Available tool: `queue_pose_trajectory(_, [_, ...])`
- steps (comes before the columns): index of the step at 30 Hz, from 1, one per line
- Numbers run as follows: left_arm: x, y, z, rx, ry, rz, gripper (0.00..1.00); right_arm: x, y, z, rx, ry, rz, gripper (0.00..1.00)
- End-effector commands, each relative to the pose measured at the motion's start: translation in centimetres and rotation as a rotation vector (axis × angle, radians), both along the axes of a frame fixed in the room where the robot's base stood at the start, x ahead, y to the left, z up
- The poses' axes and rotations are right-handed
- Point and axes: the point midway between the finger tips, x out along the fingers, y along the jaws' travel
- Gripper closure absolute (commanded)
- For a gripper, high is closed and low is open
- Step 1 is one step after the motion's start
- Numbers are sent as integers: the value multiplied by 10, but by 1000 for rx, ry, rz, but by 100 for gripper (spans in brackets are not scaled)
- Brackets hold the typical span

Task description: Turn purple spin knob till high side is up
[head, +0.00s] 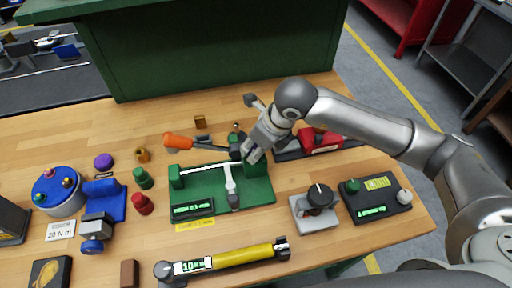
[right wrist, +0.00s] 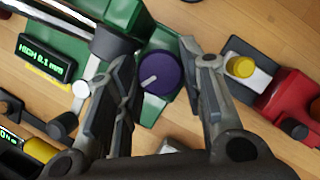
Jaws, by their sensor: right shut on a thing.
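The purple spin knob (right wrist: 160,74), with a pale pointer line, is on the end of the green fixture (right wrist: 150,107). In the right wrist view it lies between the two fingers of my right gripper (right wrist: 165,68), which is shut on it. In the head view my right gripper (head: 245,152) is at the right end of the green fixture (head: 258,190), and the knob is hidden there. A silver rod (head: 205,168) spans the fixture, with a light-topped gauge (head: 231,185) against it. The fixture's display (right wrist: 45,58) reads "HIGH 0.1 mm". My left gripper is not in view.
An orange-handled tool (head: 180,141) lies behind the fixture. A red device (head: 322,142) stands just right of my gripper. A grey unit with a black knob (head: 317,208) and a black control box (head: 374,200) are front right. A yellow torque wrench (head: 235,257) lies in front.

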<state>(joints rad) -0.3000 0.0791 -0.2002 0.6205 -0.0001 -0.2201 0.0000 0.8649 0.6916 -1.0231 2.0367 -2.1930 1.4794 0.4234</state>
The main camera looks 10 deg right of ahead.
Motion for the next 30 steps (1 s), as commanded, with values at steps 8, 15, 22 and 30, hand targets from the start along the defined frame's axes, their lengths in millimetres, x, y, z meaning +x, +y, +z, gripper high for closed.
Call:
queue_pose_trajectory(8, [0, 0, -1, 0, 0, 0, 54, 1, 0, 2, 1, -3, -12, 87])
queue_pose_trajectory(15, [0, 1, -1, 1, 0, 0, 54, 1, 0, 2, 2, -4, -10, 57])
queue_pose_trajectory(22, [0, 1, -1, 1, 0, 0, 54, 1, 0, 1, 1, -2, -10, 41])
queue_pose_trajectory(30, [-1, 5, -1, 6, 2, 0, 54, 0, -1, 4, 0, -1, -10, 41])
